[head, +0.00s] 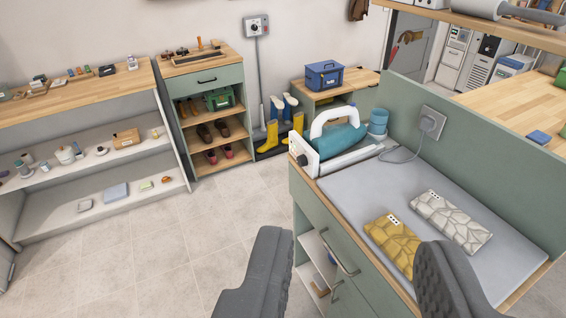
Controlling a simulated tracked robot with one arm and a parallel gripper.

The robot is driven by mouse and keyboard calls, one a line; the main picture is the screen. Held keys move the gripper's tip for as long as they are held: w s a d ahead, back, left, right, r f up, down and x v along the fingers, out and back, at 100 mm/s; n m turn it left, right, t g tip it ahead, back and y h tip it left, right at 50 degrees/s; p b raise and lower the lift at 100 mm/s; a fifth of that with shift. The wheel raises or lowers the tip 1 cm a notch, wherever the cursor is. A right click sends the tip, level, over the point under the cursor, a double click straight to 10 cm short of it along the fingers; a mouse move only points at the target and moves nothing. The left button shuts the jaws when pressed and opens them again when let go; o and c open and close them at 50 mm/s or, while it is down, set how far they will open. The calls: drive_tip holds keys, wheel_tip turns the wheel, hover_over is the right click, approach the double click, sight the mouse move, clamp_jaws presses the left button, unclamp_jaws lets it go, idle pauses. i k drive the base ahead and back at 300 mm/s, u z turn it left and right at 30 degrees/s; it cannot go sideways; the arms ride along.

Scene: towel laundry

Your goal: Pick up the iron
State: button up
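The iron (337,136) is teal with a thick white handle. It rests in a white stand at the far left end of the green ironing counter, and a grey cable runs from near it to a wall socket. My gripper (352,292) shows at the bottom of the head view as two dark grey padded fingers spread wide apart. Nothing is between them. The gripper is nearer the camera than the iron and apart from it. The iron's underside is partly hidden by the stand.
A folded yellow towel (393,240) and a folded grey towel (451,219) lie on the grey ironing pad (350,182). A green panel (470,135) rises behind the pad. Shelves with small items (85,150) stand left. Open tiled floor (150,255) lies left of the counter.

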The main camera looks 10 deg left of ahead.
sight(330, 143)
drive_tip(key=u, duration=0.8)
drive_tip(key=i, duration=1.4)
drive_tip(key=z, duration=0.55)
drive_tip(key=i, duration=0.8)
drive_tip(key=z, duration=0.6)
